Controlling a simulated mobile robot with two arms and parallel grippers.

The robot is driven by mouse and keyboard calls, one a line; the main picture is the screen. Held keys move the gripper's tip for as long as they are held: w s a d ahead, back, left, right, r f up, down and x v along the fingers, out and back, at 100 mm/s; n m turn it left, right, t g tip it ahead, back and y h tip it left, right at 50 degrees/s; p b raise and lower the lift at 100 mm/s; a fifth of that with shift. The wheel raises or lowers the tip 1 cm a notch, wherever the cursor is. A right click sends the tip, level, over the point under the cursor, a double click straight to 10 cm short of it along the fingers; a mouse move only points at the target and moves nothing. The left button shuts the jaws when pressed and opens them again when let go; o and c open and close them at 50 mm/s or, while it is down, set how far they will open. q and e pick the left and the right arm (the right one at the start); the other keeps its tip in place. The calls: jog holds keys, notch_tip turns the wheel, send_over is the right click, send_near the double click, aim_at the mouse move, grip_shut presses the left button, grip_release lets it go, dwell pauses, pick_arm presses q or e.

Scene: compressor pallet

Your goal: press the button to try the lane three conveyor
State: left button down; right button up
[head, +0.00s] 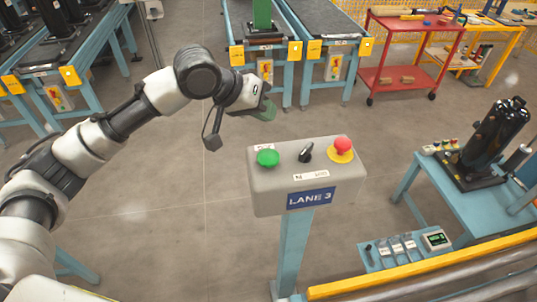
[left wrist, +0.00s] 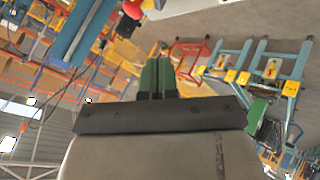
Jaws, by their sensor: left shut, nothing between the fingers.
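A grey control box (head: 262,194) with a blue LANE 3 label (head: 311,197) stands on a blue post in the head view. On its top are a green button (head: 268,157) at the left, a black selector switch (head: 305,152) in the middle and a red mushroom button (head: 342,144) on a yellow collar at the right. My left gripper (head: 269,109) is above and behind the green button in the picture, apart from it. Its green fingers (left wrist: 157,78) are shut and empty in the left wrist view. My right gripper is in neither view.
Blue conveyors (head: 265,55) stand at the back, with a red cart (head: 410,50) right of them. A blue bench (head: 445,185) holding a black machine (head: 495,140) is at the right. A yellow rail (head: 420,265) crosses the lower right. Open floor lies behind the box.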

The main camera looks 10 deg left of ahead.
aim_at(267, 154)
pick_arm(q)
jog(key=f+b, duration=0.2)
jog(key=shift+d+f+b, duration=0.2)
jog(key=shift+f+b, duration=0.2)
notch_tip(267, 154, down, 4)
jog(key=b, duration=0.5)
jog(key=shift+a+r, duration=0.1)
jog(key=shift+a, duration=0.05)
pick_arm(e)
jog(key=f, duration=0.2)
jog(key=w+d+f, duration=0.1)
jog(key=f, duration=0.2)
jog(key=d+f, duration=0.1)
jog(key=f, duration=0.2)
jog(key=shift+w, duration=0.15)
pick_arm(q)
jog(key=shift+f, duration=0.3)
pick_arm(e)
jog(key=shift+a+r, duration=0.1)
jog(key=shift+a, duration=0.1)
pick_arm(q)
jog(key=shift+w+f, duration=0.1)
jog(key=shift+f, duration=0.6)
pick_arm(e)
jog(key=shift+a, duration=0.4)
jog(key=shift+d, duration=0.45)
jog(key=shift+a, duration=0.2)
